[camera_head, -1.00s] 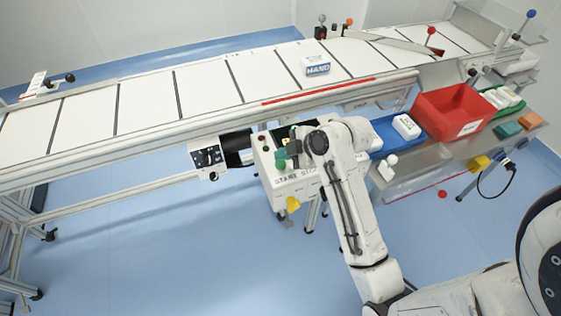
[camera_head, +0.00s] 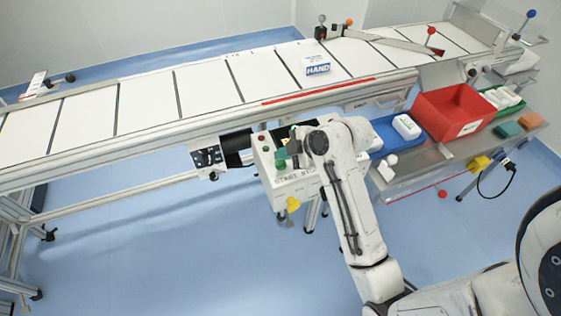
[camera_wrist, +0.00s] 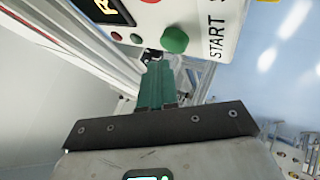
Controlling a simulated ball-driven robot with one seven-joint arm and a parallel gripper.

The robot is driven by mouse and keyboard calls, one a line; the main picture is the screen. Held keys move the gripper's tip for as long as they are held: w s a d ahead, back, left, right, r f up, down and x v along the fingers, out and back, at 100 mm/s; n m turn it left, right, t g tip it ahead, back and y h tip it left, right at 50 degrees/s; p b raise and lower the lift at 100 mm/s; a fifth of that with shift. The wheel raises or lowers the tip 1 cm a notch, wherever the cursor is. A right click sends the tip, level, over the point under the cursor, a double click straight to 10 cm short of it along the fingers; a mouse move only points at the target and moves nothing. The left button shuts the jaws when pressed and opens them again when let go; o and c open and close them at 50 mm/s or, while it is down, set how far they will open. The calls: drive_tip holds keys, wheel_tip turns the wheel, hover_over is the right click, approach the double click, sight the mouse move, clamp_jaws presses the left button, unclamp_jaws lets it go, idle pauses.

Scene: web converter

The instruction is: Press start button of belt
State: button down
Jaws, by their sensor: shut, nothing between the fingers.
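The round green start button (camera_wrist: 174,40) sticks out of the white control box (camera_head: 291,186) beneath the belt. It stands beside the printed word START in the wrist view. My gripper (camera_wrist: 154,58) has green fingers, closed together with nothing in them. In the wrist view the fingertips appear just below and left of the button. Whether they touch it or are apart I cannot tell. In the head view my wrist is above the control box and covers part of its face. The conveyor belt (camera_head: 205,91) runs behind, with a white box marked HAND (camera_head: 317,67) on it.
Right of my arm, a metal shelf (camera_head: 428,163) holds a blue tray (camera_head: 385,130), a red bin (camera_head: 455,110) and green and orange blocks. The belt's metal frame runs close behind the control box. The blue floor at the left front is clear.

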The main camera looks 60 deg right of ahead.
drive_tip(key=shift+f, duration=0.15)
drive_tip(key=shift+f, duration=0.3)
